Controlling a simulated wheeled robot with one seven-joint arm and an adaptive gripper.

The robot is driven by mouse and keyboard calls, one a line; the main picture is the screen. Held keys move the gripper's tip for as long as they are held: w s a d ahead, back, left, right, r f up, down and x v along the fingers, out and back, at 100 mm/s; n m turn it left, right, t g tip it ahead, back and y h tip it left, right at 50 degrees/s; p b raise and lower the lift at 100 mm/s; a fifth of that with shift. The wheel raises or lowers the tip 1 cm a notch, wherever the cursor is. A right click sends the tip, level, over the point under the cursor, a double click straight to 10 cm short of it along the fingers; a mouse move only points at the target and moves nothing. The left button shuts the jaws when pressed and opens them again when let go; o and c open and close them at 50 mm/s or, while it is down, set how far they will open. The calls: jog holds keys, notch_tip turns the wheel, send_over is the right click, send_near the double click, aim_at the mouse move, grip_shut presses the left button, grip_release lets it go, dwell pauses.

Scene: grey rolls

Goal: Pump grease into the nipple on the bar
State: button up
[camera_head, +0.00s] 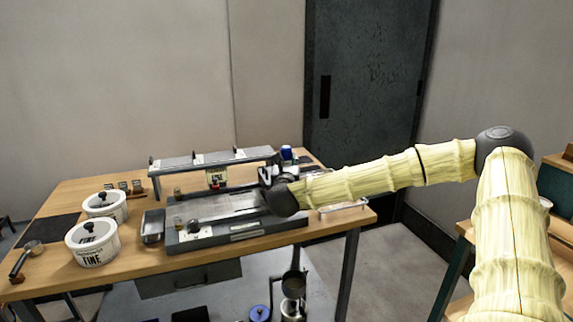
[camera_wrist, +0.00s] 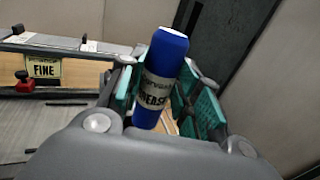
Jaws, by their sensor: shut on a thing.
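My gripper (camera_head: 268,176) is over the right end of the grey bench fixture. In the wrist view its teal-padded fingers (camera_wrist: 165,88) are shut around a blue grease tube (camera_wrist: 168,55) with a white label. The tube stands nearly upright, leaning slightly. Its blue top also shows in the head view (camera_head: 286,152), just behind my gripper. A raised grey bar (camera_head: 215,158) runs across the back of the fixture; it also shows in the wrist view (camera_wrist: 60,42). I cannot make out a nipple on it.
A yellow FINE tag (camera_wrist: 43,68) hangs under the bar beside a red-topped part (camera_wrist: 25,82). The grey fixture base (camera_head: 240,232) lies on the wooden bench (camera_head: 130,262). Two white FINE tubs (camera_head: 92,252) stand at left. A dark door (camera_head: 362,90) is behind.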

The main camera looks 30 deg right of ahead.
jog(key=shift+f+b, duration=0.4)
jog(key=shift+b, duration=0.1)
dwell(0.8)
jog(key=shift+r, duration=0.8)
dwell(0.4)
jog(key=shift+f+b, duration=0.1)
jog(key=shift+b, duration=0.45)
dwell(0.4)
jog(key=shift+f+b, duration=0.7)
jog(key=shift+b, duration=0.1)
dwell(1.1)
jog(key=shift+r, duration=0.9)
dwell(0.4)
